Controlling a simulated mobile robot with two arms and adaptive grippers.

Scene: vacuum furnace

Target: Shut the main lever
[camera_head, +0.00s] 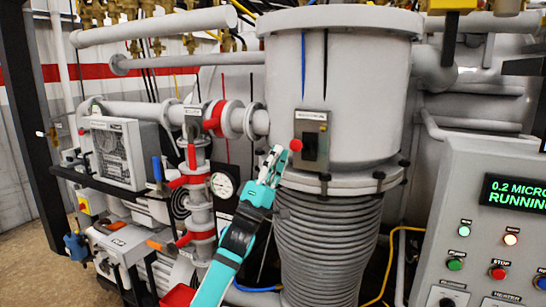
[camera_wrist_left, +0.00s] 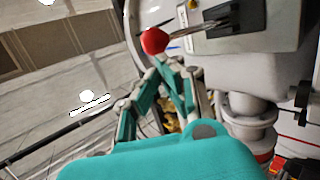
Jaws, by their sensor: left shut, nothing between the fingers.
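The main lever (camera_head: 296,145) has a round red knob on a thin stem. It sticks out of the dark slot of a grey switch box (camera_head: 311,122) on the front of the large grey cylinder. My left gripper (camera_head: 275,153) is shut and empty, its fingertips just left of and slightly below the knob. In the left wrist view the red knob (camera_wrist_left: 154,40) is just beyond the closed fingertips (camera_wrist_left: 163,64). I cannot tell whether they touch it. My right gripper is not in view.
Pipes and red-handled valves (camera_head: 190,160) stand left of my left arm, with a round gauge (camera_head: 222,185) nearby. A ribbed grey column (camera_head: 328,250) is below the cylinder. A control panel (camera_head: 490,225) with buttons and a lit "RUNNING" display is at the right.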

